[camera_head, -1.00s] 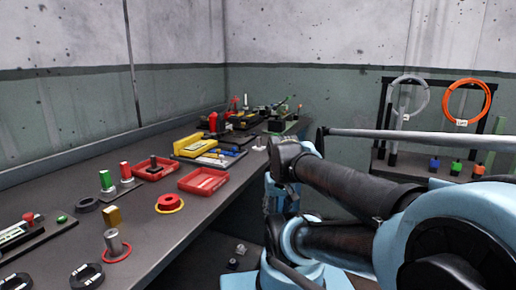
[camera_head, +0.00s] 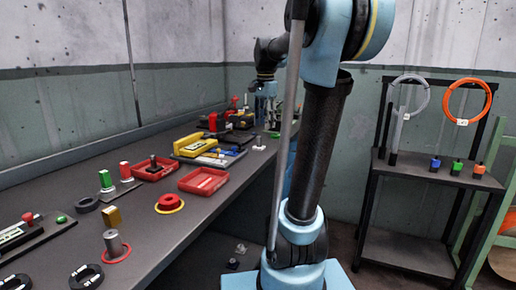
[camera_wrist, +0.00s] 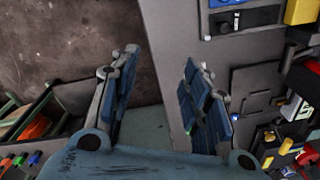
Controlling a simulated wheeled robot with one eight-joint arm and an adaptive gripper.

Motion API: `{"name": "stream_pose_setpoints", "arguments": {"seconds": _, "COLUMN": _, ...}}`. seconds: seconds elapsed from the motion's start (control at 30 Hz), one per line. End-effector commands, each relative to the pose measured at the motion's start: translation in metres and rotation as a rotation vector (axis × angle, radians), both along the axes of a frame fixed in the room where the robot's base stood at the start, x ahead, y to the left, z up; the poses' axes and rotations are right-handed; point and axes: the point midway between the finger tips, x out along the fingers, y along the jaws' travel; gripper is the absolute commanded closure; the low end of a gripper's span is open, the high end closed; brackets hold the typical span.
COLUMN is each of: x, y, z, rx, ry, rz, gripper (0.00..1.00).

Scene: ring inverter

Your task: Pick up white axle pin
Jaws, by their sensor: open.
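A small whitish upright pin on a wider foot, which looks like the white axle pin (camera_head: 259,144), stands near the bench's front edge in the head view, right of the dark tray. My gripper (camera_head: 268,122) is above and slightly beyond it in that picture, pointing down. In the wrist view my gripper (camera_wrist: 163,90) has its two blue-padded fingers wide apart, with nothing held between them. The bench edge runs between the fingers. I cannot make out the pin for certain in the wrist view; the right finger may hide it.
The bench (camera_head: 140,222) holds red trays (camera_head: 203,181), a yellow block (camera_head: 195,143), a red knob on a yellow ring (camera_head: 169,203) and several tools. Past the edge is open floor (camera_wrist: 60,40). A rack with cable rings (camera_head: 437,174) stands at the right.

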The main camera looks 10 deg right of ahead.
Motion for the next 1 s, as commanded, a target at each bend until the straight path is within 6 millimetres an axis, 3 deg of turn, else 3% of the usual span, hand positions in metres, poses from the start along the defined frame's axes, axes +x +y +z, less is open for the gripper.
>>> {"name": "stream_pose_setpoints", "arguments": {"seconds": 0.1, "x": 0.037, "y": 0.000, "z": 0.020, "rx": 0.007, "ry": 0.017, "rz": -0.122, "gripper": 0.57}}
{"name": "stream_pose_setpoints", "arguments": {"seconds": 0.3, "x": 0.086, "y": -0.001, "z": 0.042, "rx": 0.012, "ry": 0.041, "rz": -0.302, "gripper": 0.57}}
{"name": "stream_pose_setpoints", "arguments": {"seconds": 0.57, "x": 0.114, "y": -0.001, "z": 0.052, "rx": 0.013, "ry": 0.055, "rz": -0.413, "gripper": 0.57}}
{"name": "stream_pose_setpoints", "arguments": {"seconds": 0.73, "x": 0.116, "y": -0.001, "z": 0.034, "rx": 0.012, "ry": 0.056, "rz": -0.421, "gripper": 0.57}}
{"name": "stream_pose_setpoints", "arguments": {"seconds": 1.0, "x": 0.115, "y": -0.001, "z": -0.014, "rx": 0.013, "ry": 0.055, "rz": -0.420, "gripper": 0.57}}
